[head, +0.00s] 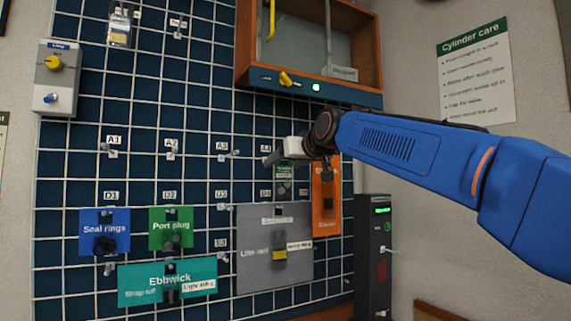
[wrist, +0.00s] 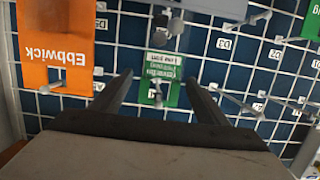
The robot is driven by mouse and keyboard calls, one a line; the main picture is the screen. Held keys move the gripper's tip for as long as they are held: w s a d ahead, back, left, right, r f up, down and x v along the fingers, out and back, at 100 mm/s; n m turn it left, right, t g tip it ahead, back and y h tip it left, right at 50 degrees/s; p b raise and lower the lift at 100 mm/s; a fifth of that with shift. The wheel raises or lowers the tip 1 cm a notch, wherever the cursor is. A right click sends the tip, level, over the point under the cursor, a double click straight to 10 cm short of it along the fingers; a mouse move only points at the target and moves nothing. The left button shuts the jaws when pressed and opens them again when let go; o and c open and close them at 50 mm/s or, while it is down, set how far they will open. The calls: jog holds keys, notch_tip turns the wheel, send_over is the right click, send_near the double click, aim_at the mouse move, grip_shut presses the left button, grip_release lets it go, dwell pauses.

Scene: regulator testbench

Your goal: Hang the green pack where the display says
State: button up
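A small green pack (head: 285,172) hangs on the pegboard just below my gripper (head: 278,158), near the A4 label; the arm partly covers it. In the wrist view, where lettering appears upside down, the green pack (wrist: 161,76) lies between and beyond the open fingertips of my gripper (wrist: 159,78). I see no finger closed on it. Another green pack, marked Port plug (head: 171,229), hangs at D2. A dark upright unit with a lit green display (head: 382,210) stands at the right; its text is too small to read.
An orange pack (head: 326,200) hangs right beside the green one, and a large grey pack (head: 262,262) hangs below. Blue (head: 104,231) and teal (head: 150,285) packs hang lower left. A wooden cabinet (head: 372,50) is above. Pegs near A1, A2 and A3 look bare.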

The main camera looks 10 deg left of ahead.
jog(key=v, duration=1.7)
jog(key=s+d+f+m+g+h, duration=0.1)
jog(key=s+d+f+h, duration=0.15)
jog(key=d+f, duration=0.5)
jog(key=s+d+f+m+g+h, duration=0.1)
jog(key=s+d+f, duration=0.35)
jog(key=f, duration=0.65)
jog(key=s+d+f+m+g+h, duration=0.1)
jog(key=s+d+f+m+h, duration=0.1)
jog(key=d+f, duration=0.6)
jog(key=s+d+f+m+g+h, duration=0.1)
jog(key=s+d+f, duration=0.2)
jog(key=s+f, duration=0.4)
jog(key=s+d+f+m+g+h, duration=0.1)
jog(key=s+d+f, duration=0.3)
jog(key=f, duration=1)
jog(key=s+d+f+m+g+h, duration=0.1)
jog(key=s+d+f, duration=0.3)
jog(key=s+f, duration=0.6)
jog(key=shift+d+f+g+h, duration=0.2)
jog(key=shift+f+g+h, duration=0.15)
jog(key=shift+f+g, duration=0.5)
